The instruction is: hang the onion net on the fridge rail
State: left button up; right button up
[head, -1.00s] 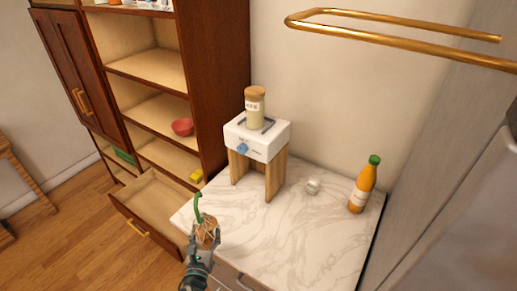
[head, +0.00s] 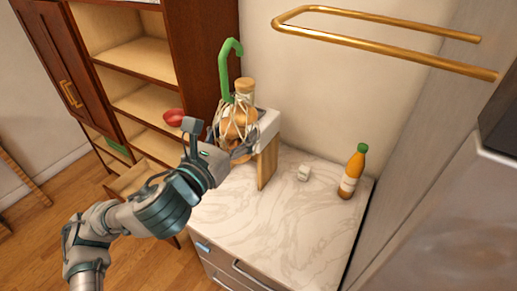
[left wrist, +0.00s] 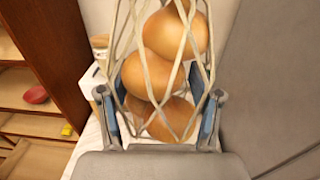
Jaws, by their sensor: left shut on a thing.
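The onion net (head: 238,122) holds several brown onions and has a green hook (head: 226,68) standing up from its top. My left gripper (head: 228,147) is shut on the net's lower part and holds it up in front of the white stand on the counter. In the left wrist view the net (left wrist: 165,70) fills the space between the two fingers (left wrist: 160,122). The brass rail (head: 380,38) is at the upper right, a long loop beside the fridge (head: 440,215), apart from the hook and to its right. My right gripper is not in view.
The marble counter (head: 275,220) carries a white stand (head: 268,125) with a jar (head: 245,86), a small white object (head: 303,172) and an orange bottle (head: 352,172). A wooden shelf unit (head: 205,50) with a red bowl (head: 173,116) stands left. Space below the rail is clear.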

pick_arm(q)
jog(key=s+d+r+p, duration=0.15)
jog(key=s+r, duration=0.25)
jog(key=s, duration=0.4)
jog(key=s+d+r, duration=0.3)
jog(key=s+r, duration=0.1)
jog(key=s, duration=0.4)
jog(key=w+d+f+b, duration=0.1)
jog(key=w+d+f, duration=0.1)
jog(key=w+d, duration=0.2)
jog(key=w+d+f, duration=0.2)
jog(key=w+d, duration=0.2)
jog(key=w, duration=0.5)
jog(key=shift+w+d+b, duration=0.15)
jog(key=shift+w+b, duration=0.2)
jog(key=shift+b, duration=0.05)
jog(key=o, duration=1.7)
jog(key=shift+f, duration=0.15)
